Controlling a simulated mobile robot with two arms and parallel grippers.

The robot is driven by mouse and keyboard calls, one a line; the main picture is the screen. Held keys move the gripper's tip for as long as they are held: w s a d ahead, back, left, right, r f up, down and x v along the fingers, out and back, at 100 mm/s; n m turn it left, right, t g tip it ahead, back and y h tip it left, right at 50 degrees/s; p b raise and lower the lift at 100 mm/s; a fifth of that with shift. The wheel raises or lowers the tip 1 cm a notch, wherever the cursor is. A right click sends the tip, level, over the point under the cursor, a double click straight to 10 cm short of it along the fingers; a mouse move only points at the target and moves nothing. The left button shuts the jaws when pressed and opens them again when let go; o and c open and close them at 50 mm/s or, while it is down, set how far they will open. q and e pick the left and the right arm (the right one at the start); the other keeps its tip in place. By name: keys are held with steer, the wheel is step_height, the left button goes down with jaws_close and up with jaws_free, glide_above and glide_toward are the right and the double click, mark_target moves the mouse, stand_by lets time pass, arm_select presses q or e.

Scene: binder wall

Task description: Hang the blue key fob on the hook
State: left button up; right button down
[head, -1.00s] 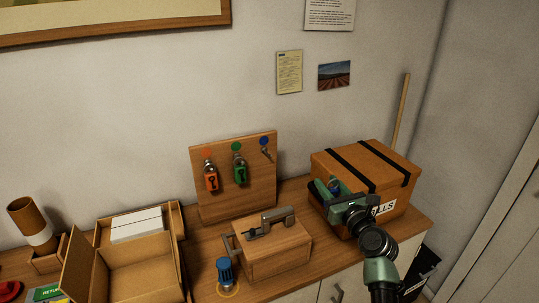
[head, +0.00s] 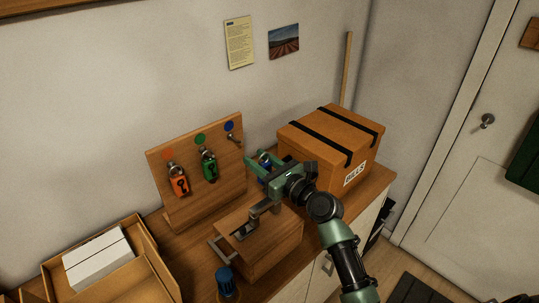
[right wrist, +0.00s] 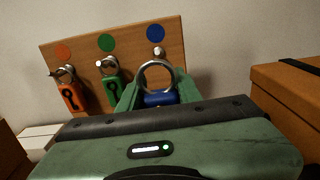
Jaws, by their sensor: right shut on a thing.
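The blue key fob (right wrist: 160,99) is held between the fingers of my right gripper (head: 258,165), with its metal ring (right wrist: 155,77) standing up above the fingers. In the head view the blue fob (head: 265,158) is partly hidden by the gripper. The wooden board (head: 198,165) has three hooks under orange, green and blue dots. The hook (head: 236,139) under the blue dot is empty. In the right wrist view this hook (right wrist: 158,51) shows just above the ring. The fob and gripper are apart from the hook, in front and to its right. My left gripper is not in view.
An orange fob (head: 180,185) and a green fob (head: 210,169) hang on the other hooks. A box with black straps (head: 325,140) stands right of the gripper. A wooden block with a metal lever (head: 265,235) stands below it, near a blue-topped item (head: 226,279).

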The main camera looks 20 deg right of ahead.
steer(key=shift+s+d+r, duration=0.1)
steer(key=shift+s+d, duration=0.1)
steer(key=shift+s, duration=0.1)
steer(key=shift+w+a+p, duration=0.15)
steer(key=shift+w+p, duration=0.05)
steer(key=shift+p, duration=0.25)
glide_toward(230, 139)
steer(key=w, duration=0.2)
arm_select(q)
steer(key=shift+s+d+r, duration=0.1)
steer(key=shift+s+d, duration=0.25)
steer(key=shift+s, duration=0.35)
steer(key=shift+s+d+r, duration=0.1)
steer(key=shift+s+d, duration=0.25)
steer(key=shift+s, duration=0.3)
arm_select(e)
steer(key=shift+w+a, duration=0.6)
steer(key=shift+w, duration=0.25)
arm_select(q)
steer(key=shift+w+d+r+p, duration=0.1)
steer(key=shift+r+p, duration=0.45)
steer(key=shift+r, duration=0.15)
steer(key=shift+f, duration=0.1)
arm_select(e)
steer(key=shift+w, duration=0.15)
arm_select(q)
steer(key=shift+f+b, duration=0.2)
steer(key=shift+b, duration=0.1)
arm_select(e)
steer(key=shift+x, duration=1)
